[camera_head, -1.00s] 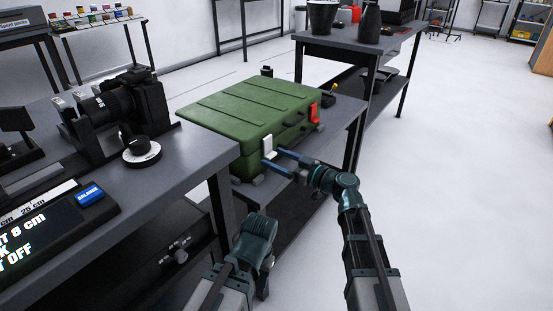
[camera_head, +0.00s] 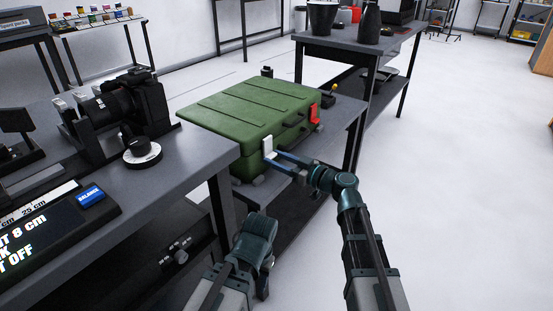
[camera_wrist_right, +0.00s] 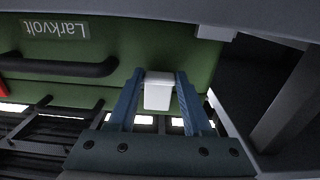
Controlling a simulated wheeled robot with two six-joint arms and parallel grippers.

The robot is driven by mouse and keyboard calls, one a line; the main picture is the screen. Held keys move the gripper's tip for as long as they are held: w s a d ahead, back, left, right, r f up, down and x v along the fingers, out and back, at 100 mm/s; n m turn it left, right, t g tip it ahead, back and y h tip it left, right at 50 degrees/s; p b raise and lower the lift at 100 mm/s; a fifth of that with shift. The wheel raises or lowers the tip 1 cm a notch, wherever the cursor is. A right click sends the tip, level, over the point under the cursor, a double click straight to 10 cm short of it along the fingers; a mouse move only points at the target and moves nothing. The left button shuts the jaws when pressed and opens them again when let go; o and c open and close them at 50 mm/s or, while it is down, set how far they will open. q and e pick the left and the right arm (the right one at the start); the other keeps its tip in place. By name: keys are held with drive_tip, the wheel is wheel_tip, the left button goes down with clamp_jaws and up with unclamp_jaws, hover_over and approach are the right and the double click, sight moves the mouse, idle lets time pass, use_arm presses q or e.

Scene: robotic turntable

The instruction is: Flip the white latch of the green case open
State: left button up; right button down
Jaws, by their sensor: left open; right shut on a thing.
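The green case (camera_head: 245,108) lies closed on the lower grey table. Its white latch (camera_head: 268,147) is on the front face near the left corner and looks upright against the case. My right gripper (camera_head: 272,158) is shut on the white latch. In the right wrist view its two blue fingers (camera_wrist_right: 158,80) stand on either side of the white latch (camera_wrist_right: 157,93). My left gripper (camera_head: 264,272) is open and low beside the table, away from the case; its fingers are partly hidden.
A red latch (camera_head: 314,113) and a dark handle (camera_head: 294,122) are on the case's front. A nearer bench (camera_head: 190,155) at left holds a camera (camera_head: 115,110) and a dial (camera_head: 141,151). Another table (camera_head: 345,42) stands behind. The floor at right is free.

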wheel_tip(320, 180, up, 8)
drive_tip(key=s+d+g+h+p, duration=0.2)
drive_tip(key=g+h+p, duration=0.6)
drive_tip(key=p, duration=2)
drive_tip(key=shift+d+f+g+h, duration=0.15)
drive_tip(key=shift+d+g+h, duration=0.2)
drive_tip(key=shift+h, duration=1.75)
drive_tip(key=shift+c, duration=1.6)
unclamp_jaws()
drive_tip(key=shift+p, duration=0.3)
